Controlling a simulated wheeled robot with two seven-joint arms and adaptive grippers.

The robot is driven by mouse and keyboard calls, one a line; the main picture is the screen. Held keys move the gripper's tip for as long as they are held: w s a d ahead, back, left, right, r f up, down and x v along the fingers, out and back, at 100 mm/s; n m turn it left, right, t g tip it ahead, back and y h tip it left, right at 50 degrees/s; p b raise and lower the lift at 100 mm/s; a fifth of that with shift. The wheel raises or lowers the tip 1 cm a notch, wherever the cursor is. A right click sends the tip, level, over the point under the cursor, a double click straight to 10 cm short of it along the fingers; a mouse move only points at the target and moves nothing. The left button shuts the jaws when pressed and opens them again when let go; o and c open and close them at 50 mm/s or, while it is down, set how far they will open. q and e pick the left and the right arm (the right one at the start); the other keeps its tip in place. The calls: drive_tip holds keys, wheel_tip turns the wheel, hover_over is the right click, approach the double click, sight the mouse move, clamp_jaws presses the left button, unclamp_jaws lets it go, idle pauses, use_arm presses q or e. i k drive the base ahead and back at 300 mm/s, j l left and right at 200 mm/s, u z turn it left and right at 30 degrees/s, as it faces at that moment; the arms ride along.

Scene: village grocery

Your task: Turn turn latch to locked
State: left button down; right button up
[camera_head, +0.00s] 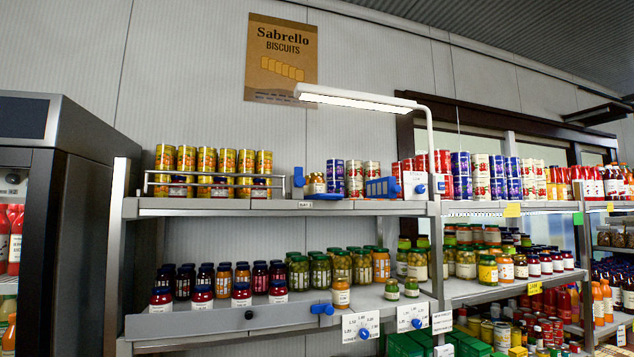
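Neither gripper shows in the head view. Several blue fittings on the shelf unit could be the turn latch, and I cannot tell which one it is. A blue knob (364,333) sits on a white marked plate at the lower shelf's front edge. A second blue knob (417,323) sits on a similar plate to its right. A blue handle-like piece (322,309) is on the lower shelf's front panel. Another blue knob (420,189) is on a white plate at the upper shelf. A blue upright piece (299,177) stands on the upper shelf. Their markings are too small to read.
The upper shelf (240,205) holds cans behind a wire rail. The lower shelf (225,322) holds many glass jars, some near the front edge. A dark cooler (75,200) stands at the left. A lamp (355,99) overhangs the unit. More stocked shelves (490,290) continue right.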

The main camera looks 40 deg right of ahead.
sight(299, 180)
drive_tip(key=z, duration=1.3)
drive_tip(key=i+l+u, duration=0.1)
drive_tip(key=l, duration=0.4)
drive_tip(key=i+l, duration=0.2)
drive_tip(key=l, duration=0.25)
drive_tip(key=i+l+u, duration=0.15)
drive_tip(key=l, duration=0.35)
drive_tip(key=l+u, duration=0.1)
drive_tip(key=l, duration=0.4)
drive_tip(key=i, duration=0.05)
